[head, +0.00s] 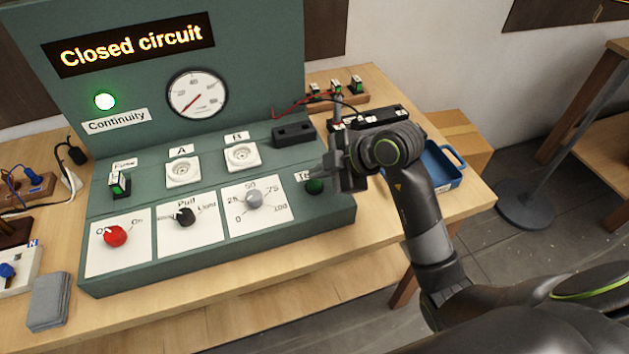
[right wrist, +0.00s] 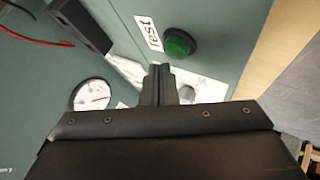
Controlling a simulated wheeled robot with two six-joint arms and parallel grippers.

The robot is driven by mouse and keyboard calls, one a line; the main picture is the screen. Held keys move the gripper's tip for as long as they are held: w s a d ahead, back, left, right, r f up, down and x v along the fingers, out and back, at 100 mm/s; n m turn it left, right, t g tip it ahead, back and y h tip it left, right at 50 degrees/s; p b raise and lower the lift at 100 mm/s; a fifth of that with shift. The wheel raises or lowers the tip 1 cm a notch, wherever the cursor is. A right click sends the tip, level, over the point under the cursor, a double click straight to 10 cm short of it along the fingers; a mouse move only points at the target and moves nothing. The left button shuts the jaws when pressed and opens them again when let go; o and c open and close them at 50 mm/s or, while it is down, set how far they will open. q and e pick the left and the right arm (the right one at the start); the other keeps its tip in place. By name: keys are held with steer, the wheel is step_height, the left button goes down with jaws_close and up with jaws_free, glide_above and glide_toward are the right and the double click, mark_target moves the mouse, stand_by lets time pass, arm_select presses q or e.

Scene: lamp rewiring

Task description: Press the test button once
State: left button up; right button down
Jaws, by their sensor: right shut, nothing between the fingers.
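The green test button (head: 315,186) sits at the right end of the teal test panel (head: 335,212), beside a label partly hidden by my gripper. My right gripper (head: 322,172) is shut and empty, just above and beside the button in the head view. In the right wrist view the round green button (right wrist: 180,43) stands next to its "Test" label, and the shut fingertips (right wrist: 161,70) point toward it, apart from it in the picture. Whether they touch it cannot be told. The display (head: 131,45) reads "Closed circuit", and the continuity lamp (head: 105,101) glows green. My left gripper is not in view.
The panel also holds a red knob (head: 115,236), a black knob (head: 184,216), a grey dial (head: 254,200), sockets A and B, and a gauge (head: 197,94). A black block (head: 293,134) and a blue tray (head: 440,167) are near my right arm. A grey box (head: 48,301) lies left.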

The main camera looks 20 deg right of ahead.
mark_target(320, 184)
steer(key=shift+f, duration=0.35)
steer(key=shift+f, duration=0.4)
stand_by(0.5)
stand_by(0.3)
steer(key=shift+r+p, duration=0.85)
steer(key=shift+p, duration=0.1)
step_height(320, 184, up, 5)
steer(key=p, duration=0.5)
steer(key=shift+p, duration=0.35)
